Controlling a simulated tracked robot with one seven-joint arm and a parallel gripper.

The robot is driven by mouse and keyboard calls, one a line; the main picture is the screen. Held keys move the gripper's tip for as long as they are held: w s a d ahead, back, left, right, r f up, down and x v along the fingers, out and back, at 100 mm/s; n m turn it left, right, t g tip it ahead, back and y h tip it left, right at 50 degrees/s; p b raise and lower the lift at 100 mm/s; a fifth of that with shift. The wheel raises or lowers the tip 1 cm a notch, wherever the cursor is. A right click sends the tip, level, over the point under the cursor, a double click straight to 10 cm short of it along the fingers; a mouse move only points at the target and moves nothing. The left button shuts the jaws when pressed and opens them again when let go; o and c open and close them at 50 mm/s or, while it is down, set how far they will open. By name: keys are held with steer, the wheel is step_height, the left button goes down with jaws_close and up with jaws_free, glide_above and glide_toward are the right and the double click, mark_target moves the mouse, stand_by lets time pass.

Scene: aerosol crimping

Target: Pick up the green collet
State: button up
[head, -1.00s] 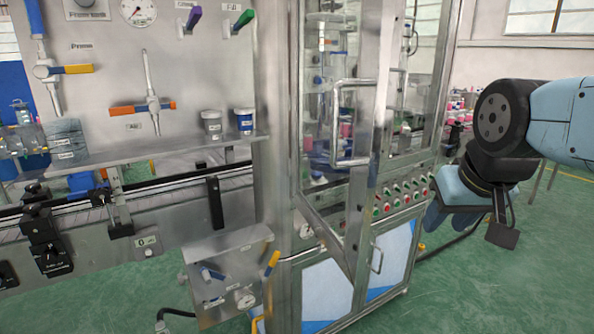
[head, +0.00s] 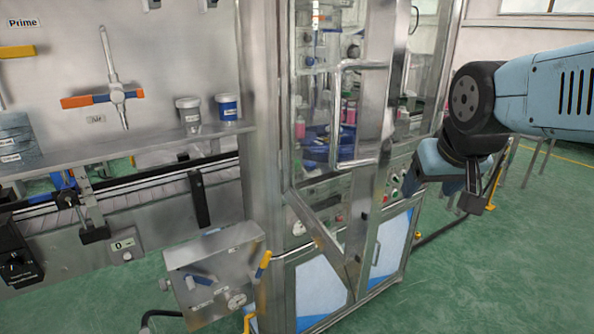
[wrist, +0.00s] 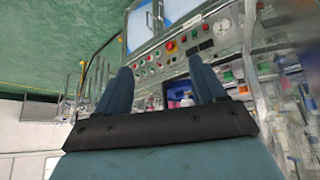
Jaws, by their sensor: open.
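I cannot make out a green collet in either view. My gripper (wrist: 161,74) shows in the wrist view with its two blue fingers apart and nothing between them. Beyond the fingers is the cabinet's panel of coloured buttons (wrist: 160,62), seen tilted and blurred. In the head view my gripper (head: 441,178) hangs at the right, in front of the glass cabinet's right side, and its fingertips are hard to tell apart there.
The steel cabinet's framed door with a handle (head: 337,115) stands in the middle. A conveyor (head: 150,202) runs below. Green floor (head: 500,275) is open at the right.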

steer(key=w+a+f+n+t+y, duration=0.1)
steer(key=w+a+f+n+t, duration=0.15)
steer(key=w, duration=0.85)
steer(key=w+a+f+n+t+y, duration=0.1)
steer(key=w+a+f+t, duration=0.25)
steer(key=w, duration=0.85)
steer(key=w+a+f+n+t+y, duration=0.1)
steer(key=w+a+f+y, duration=0.1)
steer(key=w+a, duration=0.3)
steer(key=w+a+f+n+y, duration=0.1)
steer(key=w+a+f+y, duration=0.2)
steer(key=w+a+f, duration=0.1)
steer(key=w+a+f+n+t+y, duration=0.1)
steer(key=w+a+f+y, duration=0.2)
steer(key=w+a, duration=0.3)
steer(key=shift+w+a+t, duration=0.1)
steer(key=shift+a+t, duration=0.1)
steer(key=shift+t, duration=0.1)
steer(key=x, duration=0.4)
steer(key=shift+a+f, duration=0.3)
steer(key=shift+f, duration=0.1)
steer(key=shift+w+a, duration=0.25)
steer(key=shift+w, duration=0.15)
steer(key=shift+c, duration=0.3)
